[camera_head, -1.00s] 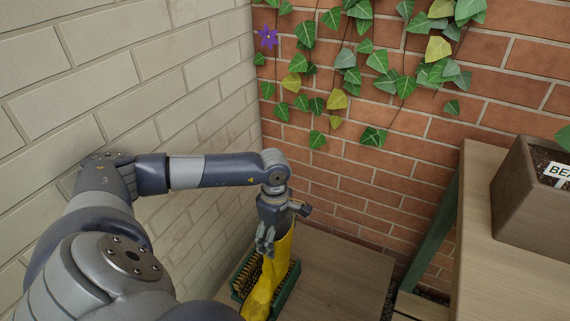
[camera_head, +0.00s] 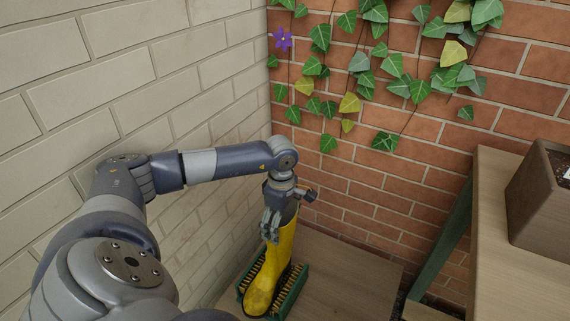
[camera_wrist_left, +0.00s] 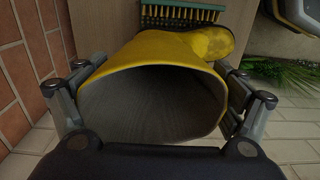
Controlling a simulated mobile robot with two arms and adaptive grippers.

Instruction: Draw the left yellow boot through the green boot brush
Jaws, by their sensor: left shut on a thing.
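A yellow boot (camera_head: 269,273) stands upright in the green boot brush (camera_head: 291,295), with brush bristles showing on both sides of its foot. A brown smudge marks its toe. My left gripper (camera_head: 270,228) is shut on the boot's shaft near the top. In the left wrist view the boot's open top (camera_wrist_left: 150,100) fills the space between the fingers, and the brush (camera_wrist_left: 180,14) shows beyond it. My right gripper is in neither view.
The brush stands on a low wooden platform (camera_head: 350,275) in the corner between a pale brick wall (camera_head: 110,70) and a red brick wall with ivy. A wooden bench (camera_head: 500,275) with a brown planter (camera_head: 540,205) stands at the right.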

